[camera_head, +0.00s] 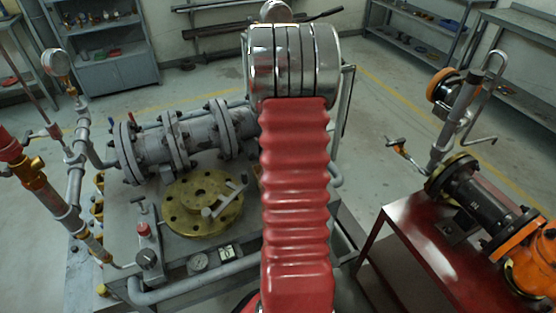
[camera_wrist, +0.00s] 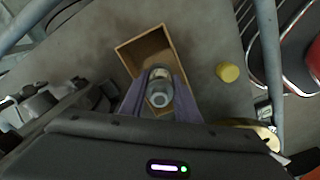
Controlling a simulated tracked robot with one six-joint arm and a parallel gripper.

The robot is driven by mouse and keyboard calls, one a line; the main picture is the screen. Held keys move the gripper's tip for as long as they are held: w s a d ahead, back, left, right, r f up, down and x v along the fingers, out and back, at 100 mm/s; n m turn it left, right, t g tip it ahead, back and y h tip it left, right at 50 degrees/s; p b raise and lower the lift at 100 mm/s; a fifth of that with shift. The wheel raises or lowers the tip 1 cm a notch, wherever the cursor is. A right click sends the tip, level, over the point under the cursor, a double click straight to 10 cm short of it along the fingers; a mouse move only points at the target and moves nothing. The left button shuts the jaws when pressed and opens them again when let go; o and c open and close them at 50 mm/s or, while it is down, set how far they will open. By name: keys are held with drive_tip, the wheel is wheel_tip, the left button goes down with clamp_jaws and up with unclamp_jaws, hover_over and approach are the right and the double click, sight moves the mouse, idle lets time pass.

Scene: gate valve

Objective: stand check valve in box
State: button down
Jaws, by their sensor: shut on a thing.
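The check valve (camera_wrist: 158,88), a small grey metal cylinder with a round end, sits between the two fingers of my gripper (camera_wrist: 159,82) in the wrist view. My gripper is shut on it. The open wooden box (camera_wrist: 141,47) lies just beyond the valve, and the valve overlaps its near part in the picture. I cannot tell whether the valve is above the box or touching its floor. The fingers and valve hide the near side of the box. In the head view my own arm blocks the middle, and I see no gripper, valve or box there.
A yellow cap-like cylinder (camera_wrist: 228,72) stands right of the box. In the head view, a grey flanged pipe (camera_head: 180,145) and a brass flange disc (camera_head: 201,201) occupy the left bench. A red table (camera_head: 420,235) with valve parts stands at the right.

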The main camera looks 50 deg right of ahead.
drive_tip(key=c, duration=1.3)
unclamp_jaws()
drive_tip(key=shift+f, duration=0.1)
drive_tip(key=shift+c, duration=0.2)
wheel_tip(320, 180, up, 12)
drive_tip(key=shift+r, duration=0.15)
